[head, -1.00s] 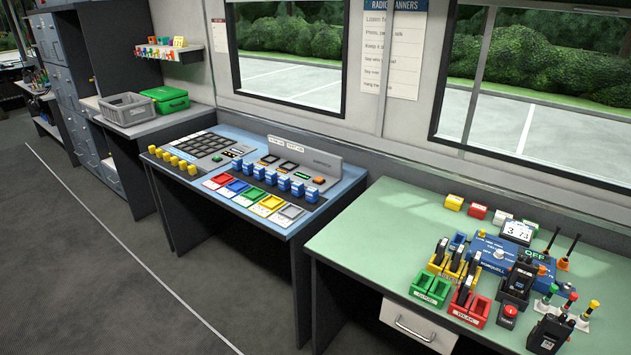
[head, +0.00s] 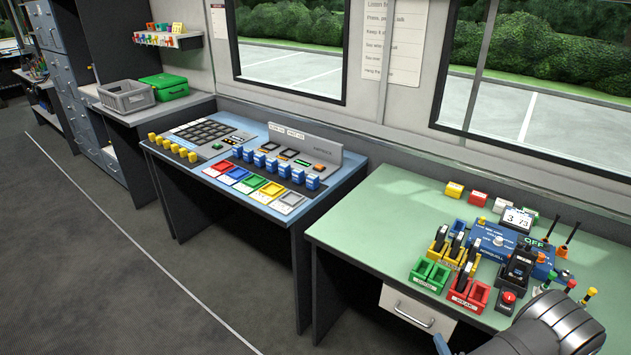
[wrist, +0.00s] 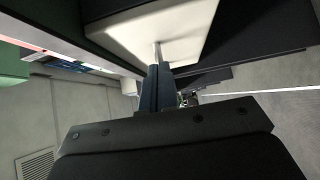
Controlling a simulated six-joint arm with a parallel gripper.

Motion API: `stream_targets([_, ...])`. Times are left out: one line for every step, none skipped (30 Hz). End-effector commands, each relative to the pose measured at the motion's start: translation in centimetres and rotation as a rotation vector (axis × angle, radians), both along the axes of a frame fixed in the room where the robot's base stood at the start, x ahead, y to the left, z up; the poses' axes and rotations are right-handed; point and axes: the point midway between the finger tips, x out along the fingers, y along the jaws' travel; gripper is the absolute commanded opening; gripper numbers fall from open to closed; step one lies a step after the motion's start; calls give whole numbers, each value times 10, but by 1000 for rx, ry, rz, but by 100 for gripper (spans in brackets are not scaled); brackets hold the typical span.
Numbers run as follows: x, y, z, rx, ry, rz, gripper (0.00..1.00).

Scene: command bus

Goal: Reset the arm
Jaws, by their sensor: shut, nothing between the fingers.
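My gripper (wrist: 159,70) shows in the wrist view as two dark blue-grey fingers pressed together, with nothing between them. They point at the underside area of the green-topped desk, overlapping its pale drawer front (wrist: 155,35); I cannot tell whether they touch it.
Red tray (head: 468,295), green tray (head: 430,275), blue charger unit (head: 500,243), black radio (head: 515,268) and red button (head: 507,300) crowd the desk's right. The desk's left half is clear. A blue console desk (head: 285,208) stands left. Grey crate (head: 126,97) and green case (head: 163,88) stand beyond.

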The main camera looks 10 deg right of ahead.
Motion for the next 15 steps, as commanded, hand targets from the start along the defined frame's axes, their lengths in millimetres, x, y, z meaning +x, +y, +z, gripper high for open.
stream_targets([9, -5, 0, -5, 0, 4, 0])
stream_targets([14, -9, 0, -6, 0, 3, 0])
stream_targets([20, -14, 0, -7, 1, 2, 0])
stream_targets([23, -18, 0, -9, 1, 1, 0])
stream_targets([28, -22, 0, -9, 1, 2, 0])
stream_targets([25, -21, 0, -5, 1, -1, 0])
stream_targets([19, -16, 0, 0, 2, -3, 0])
stream_targets([14, -12, 0, 1, 2, -4, 0])
stream_targets([9, -6, 0, 3, 2, -4, 0])
stream_targets([5, -2, 0, 3, 1, -3, 0])
stream_targets([-2, 0, 0, 2, 1, -4, 0])
stream_targets([-9, 2, 0, 4, 0, -5, 0])
stream_targets([-15, 4, 0, 3, 0, -4, 0])
stream_targets([-20, 3, 0, 2, 0, -5, 0])
stream_targets([-27, 4, 0, 1, 0, -4, 0])
